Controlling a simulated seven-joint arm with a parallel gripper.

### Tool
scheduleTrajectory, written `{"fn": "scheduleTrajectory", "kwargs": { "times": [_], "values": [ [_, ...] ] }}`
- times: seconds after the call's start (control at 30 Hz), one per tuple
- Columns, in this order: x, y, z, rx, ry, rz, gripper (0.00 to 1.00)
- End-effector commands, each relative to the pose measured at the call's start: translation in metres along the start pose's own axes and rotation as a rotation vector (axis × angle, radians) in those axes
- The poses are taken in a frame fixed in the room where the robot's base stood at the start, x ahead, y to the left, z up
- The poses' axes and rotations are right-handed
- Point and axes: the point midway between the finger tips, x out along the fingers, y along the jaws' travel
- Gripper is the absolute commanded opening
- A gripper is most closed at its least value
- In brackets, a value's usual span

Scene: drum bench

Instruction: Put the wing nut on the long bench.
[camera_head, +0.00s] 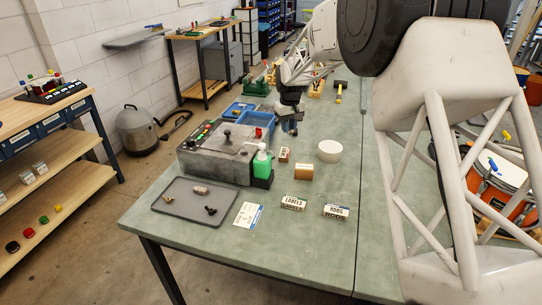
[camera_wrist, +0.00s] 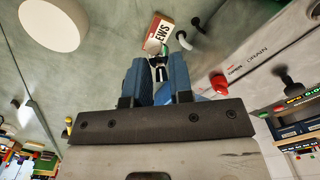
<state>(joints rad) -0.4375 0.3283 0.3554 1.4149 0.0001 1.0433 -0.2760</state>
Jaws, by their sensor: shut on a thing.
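My gripper (camera_head: 291,128) is over the far middle of the long bench (camera_head: 290,245), beyond the grey machine and the small boxes. In the wrist view its two blue fingers (camera_wrist: 158,72) are shut on a small silver-and-dark piece, which I take to be the wing nut (camera_wrist: 157,62). Its shape is partly hidden between the fingers. In the head view the held piece is too small to make out. The long bench has a green-grey top, and bare surface also shows in the wrist view (camera_wrist: 95,75).
A dark tray (camera_head: 185,205) holds several small parts.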

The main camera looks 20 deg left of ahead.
Motion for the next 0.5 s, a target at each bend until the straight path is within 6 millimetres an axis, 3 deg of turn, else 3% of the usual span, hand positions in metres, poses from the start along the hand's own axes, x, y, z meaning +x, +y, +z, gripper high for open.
{"fn": "scheduleTrajectory", "kwargs": {
  "times": [0.2,0.5],
  "values": [
    [0.001,-0.044,0.004,-0.073,0.001,0.000,0.00],
    [0.044,-0.043,0.004,-0.073,-0.001,0.000,0.00]
  ]
}}
